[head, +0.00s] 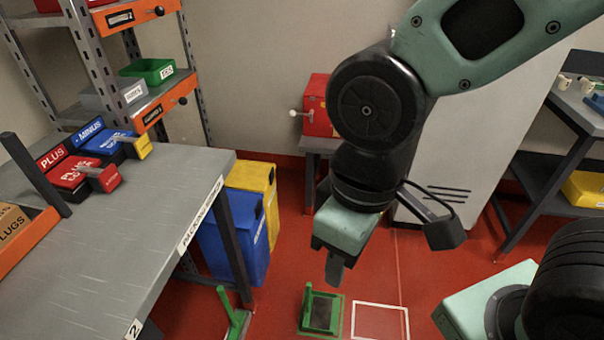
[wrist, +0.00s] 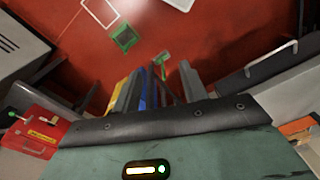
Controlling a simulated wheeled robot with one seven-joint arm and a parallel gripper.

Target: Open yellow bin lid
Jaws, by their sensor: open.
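The yellow bin (head: 254,179) stands on the red floor behind a blue bin (head: 233,240), at the right end of the grey workbench. Its top looks closed, and the blue bin hides much of its body. It also shows as a narrow yellow strip in the wrist view (wrist: 119,90), beside the blue one (wrist: 137,92). My gripper (head: 335,268) points down over open floor, right of both bins and apart from them. It is open, and I see nothing in it.
The workbench (head: 130,230) with red and blue boxes is at left. A red box (head: 318,105) with a handle sits on a stand at the back. A green floor fixture (head: 319,312) and a white outlined square (head: 380,321) lie below.

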